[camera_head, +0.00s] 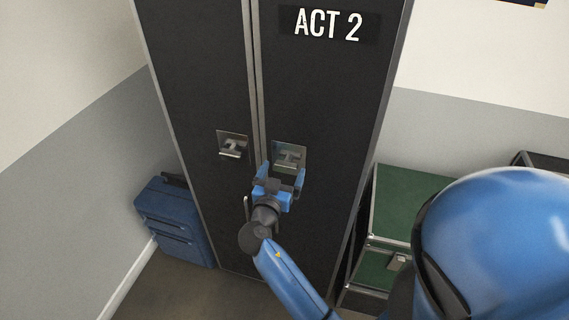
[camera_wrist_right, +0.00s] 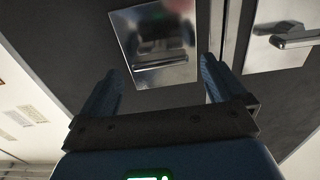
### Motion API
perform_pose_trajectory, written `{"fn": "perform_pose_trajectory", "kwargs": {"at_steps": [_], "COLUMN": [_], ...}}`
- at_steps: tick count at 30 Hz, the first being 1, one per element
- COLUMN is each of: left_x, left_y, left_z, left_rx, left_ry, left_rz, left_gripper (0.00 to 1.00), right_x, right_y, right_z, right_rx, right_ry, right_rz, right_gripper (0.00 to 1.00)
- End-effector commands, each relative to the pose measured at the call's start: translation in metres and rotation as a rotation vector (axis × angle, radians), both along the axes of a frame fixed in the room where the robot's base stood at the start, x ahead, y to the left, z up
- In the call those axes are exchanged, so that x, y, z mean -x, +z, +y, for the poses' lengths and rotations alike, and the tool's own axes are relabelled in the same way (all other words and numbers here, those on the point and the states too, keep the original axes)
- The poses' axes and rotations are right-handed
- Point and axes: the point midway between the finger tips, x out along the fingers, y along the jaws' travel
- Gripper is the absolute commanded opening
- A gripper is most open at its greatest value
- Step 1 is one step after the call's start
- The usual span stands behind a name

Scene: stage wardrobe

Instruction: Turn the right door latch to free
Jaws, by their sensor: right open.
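The right door latch (camera_head: 289,157) is a metal plate with a short handle on the right door (camera_head: 325,110) of a tall black wardrobe. My right gripper (camera_head: 281,177) is open and empty just below and in front of that latch. In the right wrist view, the latch plate (camera_wrist_right: 158,45) and its handle (camera_wrist_right: 160,62) show beyond and between the two blue fingers of the gripper (camera_wrist_right: 162,88); I see no contact. The handle looks roughly level across the plate. The left door latch (camera_head: 232,147) also has a metal handle. My left gripper is not in view.
A blue suitcase (camera_head: 175,222) stands on the floor left of the wardrobe. A green-topped case (camera_head: 408,200) stands to the right. The left latch handle (camera_wrist_right: 297,40) shows at the right of the wrist view. An "ACT 2" sign (camera_head: 328,25) is high on the right door.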

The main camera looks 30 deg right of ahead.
Motion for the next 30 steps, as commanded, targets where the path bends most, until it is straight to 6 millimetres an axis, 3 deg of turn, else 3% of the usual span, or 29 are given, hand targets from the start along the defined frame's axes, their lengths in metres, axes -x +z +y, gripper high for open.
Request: {"fn": "perform_pose_trajectory", "kwargs": {"at_steps": [7,18,28,30], "left_x": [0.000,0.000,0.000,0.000], "left_y": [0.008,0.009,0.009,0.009], "left_z": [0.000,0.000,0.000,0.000], "left_rx": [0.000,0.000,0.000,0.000], "left_ry": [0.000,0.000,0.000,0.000], "left_rz": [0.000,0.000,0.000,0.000], "left_gripper": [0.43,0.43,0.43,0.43], "right_x": [-0.014,-0.016,-0.016,-0.016], "right_y": [0.001,0.000,0.000,0.000], "right_z": [-0.016,-0.018,-0.018,-0.018], "right_rx": [0.001,0.001,0.001,0.000], "right_ry": [-0.001,0.001,0.001,0.001], "right_rz": [0.001,0.001,0.001,0.000], "right_gripper": [0.98,0.96,0.46,0.42]}}
